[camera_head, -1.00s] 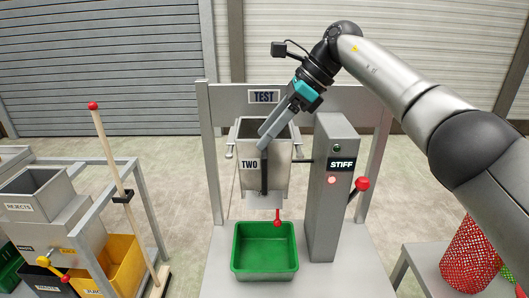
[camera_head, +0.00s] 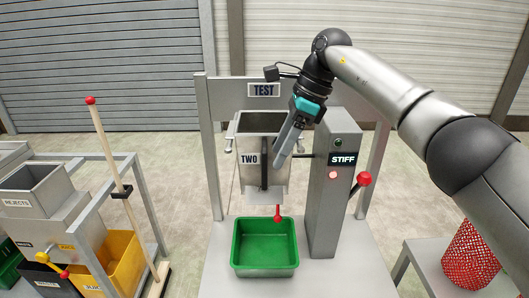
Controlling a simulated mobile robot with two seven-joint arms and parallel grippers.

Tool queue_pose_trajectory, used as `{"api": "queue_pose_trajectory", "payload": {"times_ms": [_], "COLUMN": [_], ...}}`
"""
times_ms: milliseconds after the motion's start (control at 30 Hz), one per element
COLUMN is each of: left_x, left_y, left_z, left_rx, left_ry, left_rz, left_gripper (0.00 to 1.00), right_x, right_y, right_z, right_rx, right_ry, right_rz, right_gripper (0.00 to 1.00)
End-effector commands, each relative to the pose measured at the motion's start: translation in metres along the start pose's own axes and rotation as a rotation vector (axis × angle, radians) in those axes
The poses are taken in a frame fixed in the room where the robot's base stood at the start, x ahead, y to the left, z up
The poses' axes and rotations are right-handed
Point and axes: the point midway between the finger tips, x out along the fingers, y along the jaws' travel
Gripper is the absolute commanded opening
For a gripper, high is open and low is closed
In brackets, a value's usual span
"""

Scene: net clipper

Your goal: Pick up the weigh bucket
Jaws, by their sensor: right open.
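The weigh bucket (camera_head: 252,186) is a grey metal box marked TWO. It hangs upright in the grey frame marked TEST (camera_head: 264,90), with a black vertical bar handle (camera_head: 264,172) on its front. My right gripper (camera_head: 279,160) is open, with its fingers pointing down in front of the bucket's right half. The fingertips show just right of the handle and cover part of the bucket; whether they touch it I cannot tell. My left gripper is not in view.
A green tray (camera_head: 265,273) stands below the bucket. Right of it is a grey post marked STIFF (camera_head: 325,215) with a red-knobbed lever (camera_head: 364,179). At left stand a grey hopper (camera_head: 35,202), a yellow bin (camera_head: 122,262) and a red-topped pole (camera_head: 108,150). A red mesh basket (camera_head: 468,258) is at right.

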Motion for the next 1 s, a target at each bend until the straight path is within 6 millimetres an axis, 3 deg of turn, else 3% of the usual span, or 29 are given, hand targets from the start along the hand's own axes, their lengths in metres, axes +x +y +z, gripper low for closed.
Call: {"api": "queue_pose_trajectory", "payload": {"times_ms": [300,633,1000], "left_x": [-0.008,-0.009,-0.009], "left_y": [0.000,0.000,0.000], "left_z": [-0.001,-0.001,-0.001], "left_rx": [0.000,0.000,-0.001], "left_ry": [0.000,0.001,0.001], "left_rz": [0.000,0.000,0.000], "left_gripper": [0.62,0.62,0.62], "right_x": [0.043,0.051,0.051], "right_y": [0.001,0.000,0.000], "right_z": [0.006,0.006,0.006], "right_rx": [0.000,0.000,0.000], "right_ry": [-0.001,-0.001,-0.001], "right_rz": [0.002,-0.001,-0.001], "right_gripper": [0.62,0.62,0.22]}}
